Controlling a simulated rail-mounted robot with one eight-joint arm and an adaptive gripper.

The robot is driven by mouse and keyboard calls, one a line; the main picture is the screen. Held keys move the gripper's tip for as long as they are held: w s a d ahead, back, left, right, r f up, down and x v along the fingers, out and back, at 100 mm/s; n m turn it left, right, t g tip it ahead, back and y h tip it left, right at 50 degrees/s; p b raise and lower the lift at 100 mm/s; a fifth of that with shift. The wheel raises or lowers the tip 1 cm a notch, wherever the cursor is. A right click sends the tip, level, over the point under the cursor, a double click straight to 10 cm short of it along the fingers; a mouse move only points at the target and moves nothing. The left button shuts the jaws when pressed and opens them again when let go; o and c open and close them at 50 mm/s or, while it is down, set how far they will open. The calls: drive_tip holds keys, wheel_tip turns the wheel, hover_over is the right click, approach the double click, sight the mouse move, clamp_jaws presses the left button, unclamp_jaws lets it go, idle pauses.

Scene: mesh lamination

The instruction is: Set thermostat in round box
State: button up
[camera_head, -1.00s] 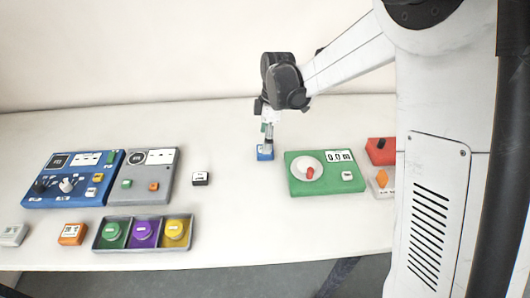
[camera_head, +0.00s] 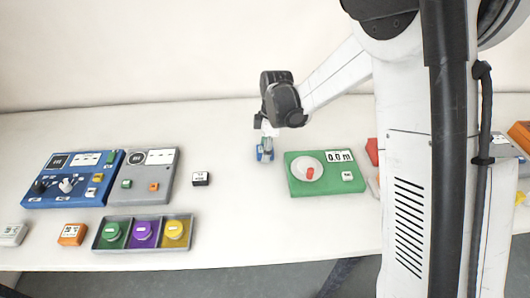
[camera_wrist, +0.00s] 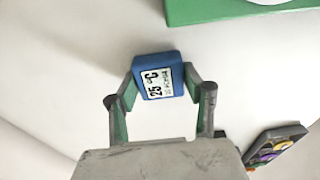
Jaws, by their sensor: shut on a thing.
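The thermostat is a small blue block (camera_wrist: 158,76) with a white "25 °C" label, seen in the wrist view. My gripper (camera_wrist: 158,88) is shut on it, one finger against each side. In the head view the thermostat (camera_head: 265,152) shows at the back middle under my gripper (camera_head: 266,146), partly covered by the fingers. I cannot tell whether it touches the table. No thing is clearly a round box.
A blue panel (camera_head: 110,191) and grey panel (camera_head: 150,193) stand left, near a small dark block (camera_head: 201,179). A tray (camera_head: 97,238) of coloured round pieces lies in front, beside an orange block (camera_head: 72,234). The table front middle is clear.

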drive_tip(key=shift+c, duration=1.1)
drive_tip(key=shift+r, duration=0.1)
drive_tip(key=shift+r, duration=0.55)
wheel_tip(320, 180, up, 3)
drive_tip(key=shift+f, duration=0.15)
drive_tip(key=s+a+r, duration=0.7)
drive_tip(key=a, duration=0.2)
drive_tip(key=w+d+m, duration=0.1)
drive_tip(key=d+m, duration=0.5)
drive_tip(key=d, duration=0.3)
drive_tip(key=w+d+f+m+t+h, duration=0.1)
drive_tip(key=d+m, duration=0.5)
drive_tip(key=d, duration=0.3)
drive_tip(key=w+d+f+m, duration=0.1)
drive_tip(key=d+m, duration=0.5)
drive_tip(key=d, duration=0.3)
drive_tip(key=shift+w+d+f+m, duration=0.2)
drive_tip(key=shift+w+m, duration=0.1)
drive_tip(key=shift+w, duration=0.1)
